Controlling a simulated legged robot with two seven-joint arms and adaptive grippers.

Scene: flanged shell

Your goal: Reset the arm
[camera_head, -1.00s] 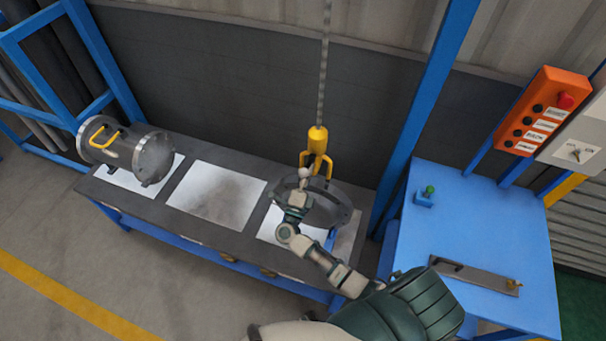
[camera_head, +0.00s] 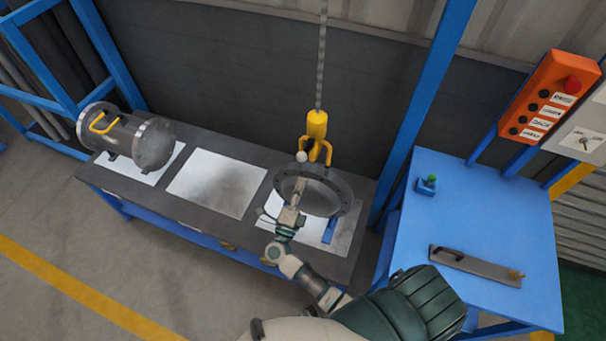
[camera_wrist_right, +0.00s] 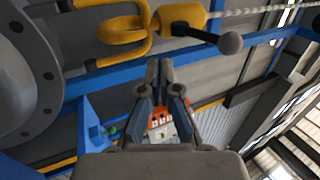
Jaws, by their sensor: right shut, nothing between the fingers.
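My right arm reaches in from the bottom of the head view. Its gripper (camera_head: 302,184) is in front of the flanged ring (camera_head: 341,190) on the bench. In the right wrist view the fingers of my right gripper (camera_wrist_right: 161,66) are shut with nothing between them. The ring's bolted flange (camera_wrist_right: 40,75) fills the left of that view, apart from the fingers. A yellow hoist hook (camera_head: 318,135) hangs on a chain just above the ring; it also shows in the right wrist view (camera_wrist_right: 180,18), with a grey ball-ended lever (camera_wrist_right: 229,42). My left gripper is not in view.
A flanged cylinder (camera_head: 128,140) with a yellow handle lies at the bench's left end. A bare white plate (camera_head: 217,183) is mid-bench. A blue table (camera_head: 490,215) with a handled plate (camera_head: 476,266) and an orange button box (camera_head: 545,100) stand right.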

